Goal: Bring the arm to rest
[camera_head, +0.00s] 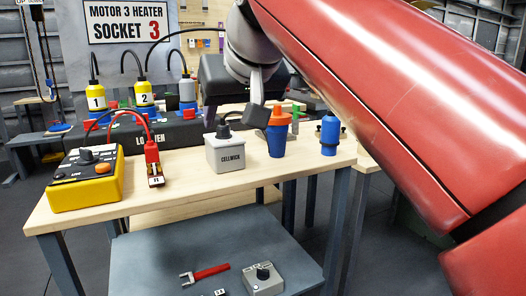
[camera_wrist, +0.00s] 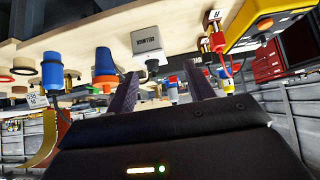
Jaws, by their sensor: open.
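My red arm (camera_head: 370,90) reaches from the right over the wooden table. My gripper (camera_head: 233,116) hangs above the table, near the grey CELLWICK box (camera_head: 226,155) and the orange-and-blue plug (camera_head: 278,133). In the wrist view my gripper (camera_wrist: 158,84) has its two dark fingers well apart with nothing held between them. That view is upside down, with the table (camera_wrist: 60,27) along the top. The CELLWICK box (camera_wrist: 147,42) and the orange-and-blue plug (camera_wrist: 104,66) appear beyond the fingers. Whether the fingers touch anything on the table is hard to tell.
A yellow meter (camera_head: 85,178) and a red connector (camera_head: 153,165) sit at the table's left. A blue cylinder (camera_head: 329,134) stands at right. Behind is a black socket block (camera_head: 160,136) with bottle-like plugs.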

